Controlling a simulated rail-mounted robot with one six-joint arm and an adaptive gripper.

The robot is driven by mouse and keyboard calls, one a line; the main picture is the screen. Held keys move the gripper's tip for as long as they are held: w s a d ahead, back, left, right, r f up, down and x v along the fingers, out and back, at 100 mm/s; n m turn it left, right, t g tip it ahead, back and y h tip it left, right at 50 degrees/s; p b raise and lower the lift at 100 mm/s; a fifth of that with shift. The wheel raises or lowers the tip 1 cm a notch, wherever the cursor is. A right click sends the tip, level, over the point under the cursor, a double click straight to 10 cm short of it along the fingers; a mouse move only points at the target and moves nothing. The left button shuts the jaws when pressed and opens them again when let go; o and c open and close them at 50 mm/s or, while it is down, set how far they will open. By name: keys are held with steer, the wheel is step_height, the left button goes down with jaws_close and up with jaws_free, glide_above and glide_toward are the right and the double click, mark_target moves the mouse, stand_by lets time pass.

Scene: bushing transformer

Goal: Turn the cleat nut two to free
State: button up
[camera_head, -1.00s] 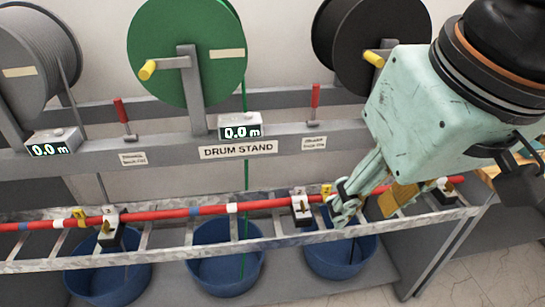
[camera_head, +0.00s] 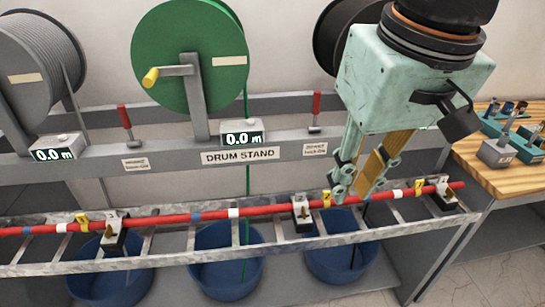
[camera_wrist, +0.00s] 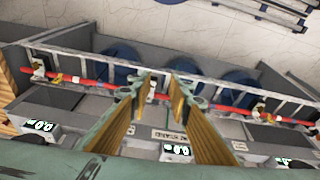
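A red cable (camera_head: 265,212) runs along a grey ladder tray through several dark cleats with pale tops. The middle cleat (camera_head: 302,214) has a small brass-coloured nut (camera_head: 302,203) on top and a yellow tag (camera_head: 326,199) just to its right. My gripper (camera_head: 356,190) is upright to the right of that cleat, over the cable, apart from the nut. Its fingers are spread and empty. In the wrist view, my gripper (camera_wrist: 161,88) shows a gap between the fingers. The middle cleat is partly hidden there by a finger.
A left cleat (camera_head: 113,233) and a right cleat (camera_head: 444,196) hold the same cable. Blue tubs (camera_head: 228,268) stand under the tray. The drum stand (camera_head: 290,146) with its reels rises behind. A wooden bench (camera_head: 490,165) with tools is at the right.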

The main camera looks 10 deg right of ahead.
steer(key=w+g+p, duration=0.2)
steer(key=w, duration=0.8)
steer(key=g+p, duration=0.3)
steer(key=p, duration=0.1)
glide_above(304, 209)
step_height(304, 209, down, 10)
steer(key=w+f+g+p, duration=0.1)
steer(key=w+f+g, duration=0.1)
steer(key=w+f, duration=0.3)
step_height(304, 209, down, 5)
steer(key=shift+w+d+r+m+p, duration=0.15)
steer(key=shift+w+d+m+p, duration=0.1)
steer(key=shift+w+m+p, duration=0.15)
steer(key=shift+a+b+x, duration=0.1)
steer(key=shift+b+x, duration=0.5)
steer(key=shift+x, duration=2.85)
steer(key=shift+a+b+x, duration=0.15)
steer(key=shift+b+x, duration=0.45)
steer(key=shift+x, duration=2.8)
steer(key=shift+s, duration=0.15)
steer(key=shift+c, duration=0.6)
jaws_close()
